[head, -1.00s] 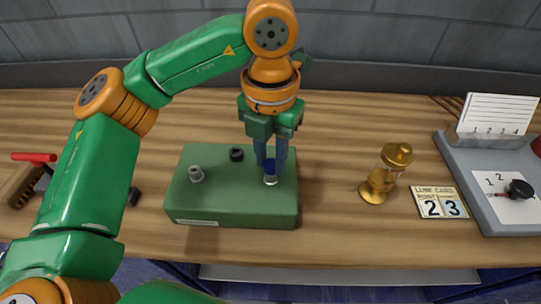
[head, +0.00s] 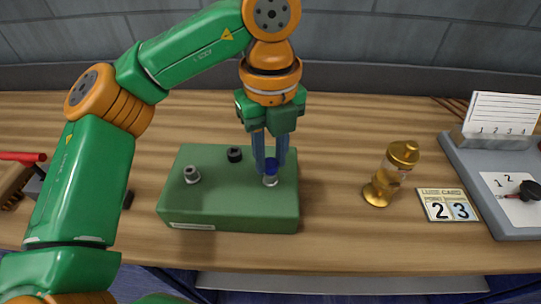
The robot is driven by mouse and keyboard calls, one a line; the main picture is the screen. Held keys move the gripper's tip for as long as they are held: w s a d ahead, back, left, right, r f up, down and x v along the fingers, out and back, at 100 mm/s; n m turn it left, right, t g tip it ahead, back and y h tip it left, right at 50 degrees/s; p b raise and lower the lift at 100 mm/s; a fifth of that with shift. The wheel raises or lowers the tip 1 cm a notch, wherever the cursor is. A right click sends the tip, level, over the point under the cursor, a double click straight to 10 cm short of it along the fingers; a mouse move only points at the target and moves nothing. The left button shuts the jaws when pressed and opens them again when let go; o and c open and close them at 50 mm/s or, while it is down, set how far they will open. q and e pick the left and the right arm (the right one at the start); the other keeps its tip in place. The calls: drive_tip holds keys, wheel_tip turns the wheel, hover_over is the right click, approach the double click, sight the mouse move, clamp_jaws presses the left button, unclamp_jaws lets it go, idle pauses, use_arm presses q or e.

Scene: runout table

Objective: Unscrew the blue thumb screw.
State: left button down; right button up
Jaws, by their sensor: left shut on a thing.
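The blue thumb screw (head: 271,166) stands upright at the right part of the green block (head: 228,207), above a pale metal collar (head: 270,181). My left gripper (head: 270,164) points straight down over the block, its two blue-grey fingers shut on the screw's head from both sides. The fingers hide part of the screw, and I cannot tell how far its thread sits in the collar. A grey knob (head: 192,174) and a black knob (head: 234,154) stand on the same block, to the left of the gripper and apart from it. My right gripper is not in view.
A brass oiler (head: 390,174) stands to the right of the block, beside a lube card (head: 447,205). A grey tray (head: 462,177) with cards and a black-knobbed tool (head: 527,190) lies at the far right. A brush with a red handle (head: 22,157) is at the left edge.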

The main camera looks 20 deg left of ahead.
use_arm(q)
drive_tip(key=shift+f+n, duration=0.2)
drive_tip(key=shift+n, duration=0.8)
drive_tip(key=shift+r+n, duration=0.15)
drive_tip(key=shift+n, duration=0.15)
drive_tip(key=n+b, duration=0.1)
drive_tip(key=n, duration=0.2)
drive_tip(key=shift+f+b, duration=0.2)
drive_tip(key=shift+b, duration=0.15)
drive_tip(key=shift+r+n, duration=0.1)
drive_tip(key=shift+n, duration=0.6)
drive_tip(key=shift+r, duration=0.15)
drive_tip(key=shift+n+b, duration=0.4)
drive_tip(key=shift+n, duration=0.9)
drive_tip(key=c, duration=0.7)
unclamp_jaws()
